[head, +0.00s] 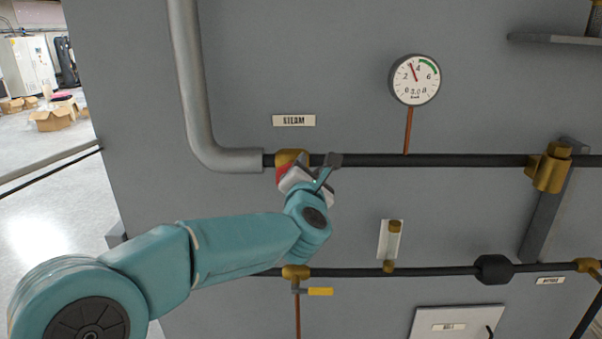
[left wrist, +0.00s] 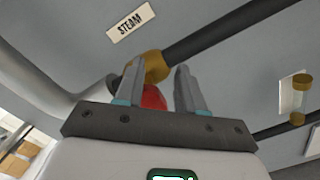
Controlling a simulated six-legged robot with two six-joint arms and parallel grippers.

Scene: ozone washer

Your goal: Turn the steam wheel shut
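The steam wheel is red and mostly hidden; a sliver of the red wheel (head: 282,175) shows in the head view beside my gripper. It sits below a brass valve body (head: 291,156) on the dark upper pipe, under the STEAM label (head: 294,121). My left gripper (head: 309,171) is at the wheel. In the left wrist view the red wheel (left wrist: 153,97) shows between the two spread fingers (left wrist: 160,88), nearer the left one. A gap shows on its right; contact on the left cannot be told. My right gripper is in neither view.
A pressure gauge (head: 415,80) is up and right of the wheel. A thick grey pipe (head: 190,80) comes down on the left. A lower pipe (head: 400,272) carries a valve with a yellow lever (head: 320,292). A brass fitting (head: 549,172) is at the right.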

